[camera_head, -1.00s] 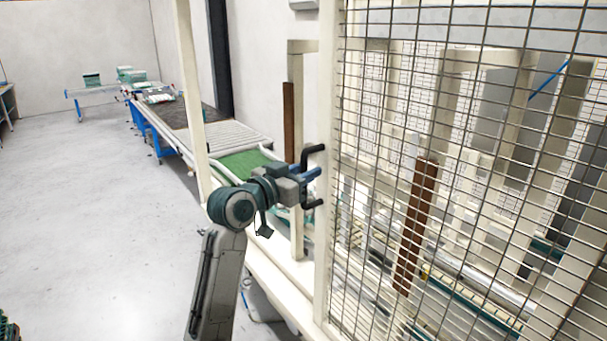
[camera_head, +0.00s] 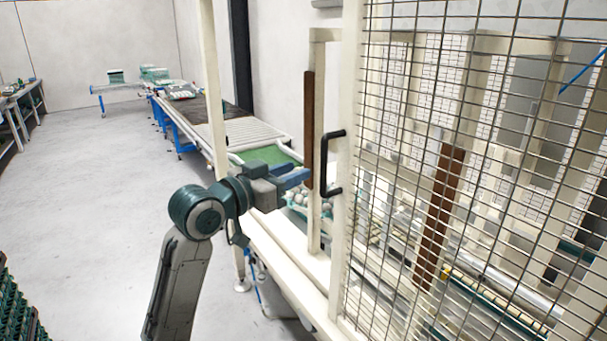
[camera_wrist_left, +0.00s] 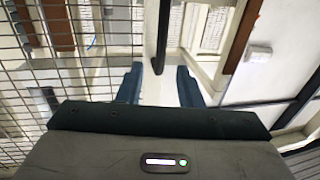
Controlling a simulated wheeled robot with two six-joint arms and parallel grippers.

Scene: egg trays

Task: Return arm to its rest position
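My left gripper (camera_head: 298,178) is at the middle of the head view, its blue fingers pointing right toward a black door handle (camera_head: 324,165). The handle is on the pale frame of the mesh cage, and a small gap separates it from the fingertips. In the left wrist view the two fingers (camera_wrist_left: 159,84) stand apart with nothing gripped between them. The black handle (camera_wrist_left: 163,38) shows there as a dark bar beyond the fingertips. My left arm is bent, rising from the bottom of the head view. My right gripper is in neither view.
The mesh cage door (camera_head: 470,130) fills the right side. A conveyor (camera_head: 235,135) runs back on the left of it, and eggs (camera_head: 327,207) show behind the frame post. Stacked green trays (camera_head: 18,305) stand at bottom left. The floor (camera_head: 95,200) on the left is clear.

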